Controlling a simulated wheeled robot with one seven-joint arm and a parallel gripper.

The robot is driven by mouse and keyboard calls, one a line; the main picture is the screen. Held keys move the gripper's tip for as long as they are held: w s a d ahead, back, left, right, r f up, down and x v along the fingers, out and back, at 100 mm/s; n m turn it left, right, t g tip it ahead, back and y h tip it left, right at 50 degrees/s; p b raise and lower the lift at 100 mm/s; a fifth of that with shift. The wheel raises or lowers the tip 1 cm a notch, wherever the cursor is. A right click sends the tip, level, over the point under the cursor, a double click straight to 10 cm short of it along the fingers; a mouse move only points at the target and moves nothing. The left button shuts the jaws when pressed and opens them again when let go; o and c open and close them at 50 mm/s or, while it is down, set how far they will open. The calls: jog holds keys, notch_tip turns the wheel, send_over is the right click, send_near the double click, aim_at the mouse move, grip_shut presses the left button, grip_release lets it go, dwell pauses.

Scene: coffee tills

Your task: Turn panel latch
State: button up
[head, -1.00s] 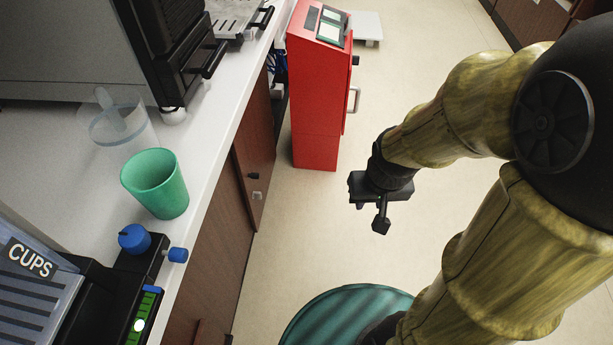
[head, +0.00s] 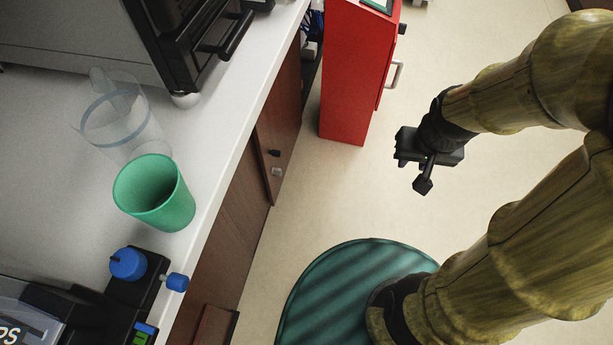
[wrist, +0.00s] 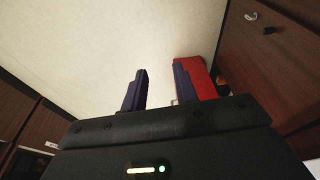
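A red cabinet (head: 350,85) stands on the floor beyond the counter's end. Its right side carries a small black knob (head: 402,28) and a pale bar handle (head: 396,75); the knob may be the panel latch, but I cannot tell for sure. My gripper (head: 412,174) hangs over open floor to the right of and nearer than the cabinet, touching nothing. In the wrist view its two fingers (wrist: 162,80) are apart with nothing between them. The red cabinet (wrist: 196,76) shows partly behind the right finger there; its knob and handle are not visible.
The white counter (head: 225,120) runs along the left, holding a green cup (head: 155,195), a clear pitcher (head: 120,120) and a blue-knobbed device (head: 128,264). Brown cupboard doors (head: 235,225) below carry small dark and silver fittings (head: 276,171). The pale floor (head: 330,195) between is clear.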

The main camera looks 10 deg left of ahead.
jog(key=w+a+f+m+g+y+b, duration=0.15)
jog(key=a+f+b, duration=0.25)
jog(key=f, duration=0.6)
jog(key=a+f+m+g+y+b, duration=0.3)
jog(key=a+f, duration=0.2)
jog(key=f, duration=0.5)
jog(key=w+a+f+m+g+y+b, duration=0.1)
jog(key=a+f+m+g+y+b, duration=0.2)
jog(key=f, duration=0.8)
jog(key=w+a+f+m+t+y+b, duration=0.25)
jog(key=a+f+m+y+b, duration=0.3)
jog(key=a, duration=0.35)
jog(key=w+a+m+t+y+b, duration=0.2)
jog(key=w+m+t+y+b, duration=0.1)
jog(key=w+m+t+y, duration=0.1)
jog(key=w+m+y, duration=0.1)
jog(key=w+m, duration=0.1)
jog(key=w, duration=0.1)
jog(key=shift+w+a+f, duration=0.15)
jog(key=shift+w+f, duration=0.1)
jog(key=shift+w, duration=0.1)
jog(key=shift+a, duration=0.1)
